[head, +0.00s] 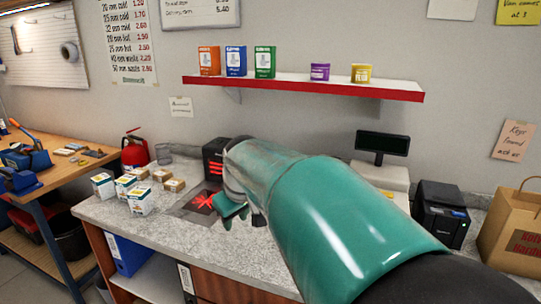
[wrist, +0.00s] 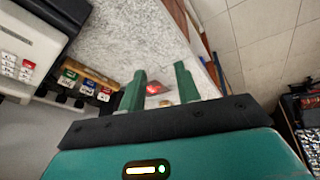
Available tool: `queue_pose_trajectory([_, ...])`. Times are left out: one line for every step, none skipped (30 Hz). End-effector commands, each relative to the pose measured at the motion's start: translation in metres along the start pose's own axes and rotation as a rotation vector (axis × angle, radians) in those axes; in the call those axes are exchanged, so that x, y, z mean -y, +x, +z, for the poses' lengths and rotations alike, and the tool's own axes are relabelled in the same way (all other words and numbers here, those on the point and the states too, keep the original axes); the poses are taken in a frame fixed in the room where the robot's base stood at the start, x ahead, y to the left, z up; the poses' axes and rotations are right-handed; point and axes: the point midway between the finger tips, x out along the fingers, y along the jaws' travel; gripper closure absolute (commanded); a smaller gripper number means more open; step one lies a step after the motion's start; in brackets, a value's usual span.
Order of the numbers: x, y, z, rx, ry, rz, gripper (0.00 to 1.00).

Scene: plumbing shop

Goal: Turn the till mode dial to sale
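The till (head: 383,175) is a pale housing at the back right of the counter, with a dark display (head: 382,143) on a stand. My arm covers much of its front in the head view. I cannot make out the mode dial or its setting in either view. My gripper (head: 238,210) is over the counter, left of the till, near a dark mat with a red star shape (head: 203,202). In the wrist view my gripper's two green fingers (wrist: 160,72) stand apart with nothing held between them. A red patch (wrist: 159,90) shows beyond them.
Several small boxes (head: 130,190) stand on the counter's left, with a black unit (head: 214,155) behind the mat. A black printer (head: 441,212) and a paper bag (head: 512,235) stand to the right. A red-edged shelf (head: 300,87) hangs above. Grey counter (head: 165,240) is bare in front.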

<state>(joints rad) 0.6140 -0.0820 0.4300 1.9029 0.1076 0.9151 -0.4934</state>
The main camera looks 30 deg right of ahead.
Motion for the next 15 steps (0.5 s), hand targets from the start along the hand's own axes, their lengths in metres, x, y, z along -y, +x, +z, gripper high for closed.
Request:
queue_pose_trajectory([-0.013,0.008,-0.008,-0.003,-0.001,-0.016,0.67])
queue_pose_trajectory([-0.019,0.012,-0.013,-0.008,-0.007,-0.025,0.67])
queue_pose_trajectory([-0.028,0.016,-0.019,-0.015,-0.014,-0.036,0.67])
queue_pose_trajectory([-0.035,0.019,-0.024,-0.021,-0.017,-0.045,0.67])
queue_pose_trajectory([-0.043,0.022,-0.028,-0.028,-0.022,-0.053,0.67])
queue_pose_trajectory([-0.052,0.026,-0.033,-0.039,-0.026,-0.065,0.67])
queue_pose_trajectory([-0.06,0.029,-0.037,-0.047,-0.029,-0.075,0.67])
queue_pose_trajectory([-0.068,0.032,-0.04,-0.057,-0.031,-0.084,0.67])
queue_pose_trajectory([-0.079,0.035,-0.044,-0.071,-0.033,-0.096,0.67])
queue_pose_trajectory([-0.088,0.037,-0.047,-0.083,-0.036,-0.104,0.67])
queue_pose_trajectory([-0.097,0.04,-0.049,-0.094,-0.036,-0.112,0.67])
queue_pose_trajectory([-0.109,0.042,-0.052,-0.112,-0.037,-0.123,0.67])
queue_pose_trajectory([-0.119,0.044,-0.054,-0.126,-0.037,-0.13,0.67])
queue_pose_trajectory([-0.129,0.046,-0.055,-0.14,-0.037,-0.137,0.67])
queue_pose_trajectory([-0.142,0.047,-0.057,-0.161,-0.036,-0.146,0.67])
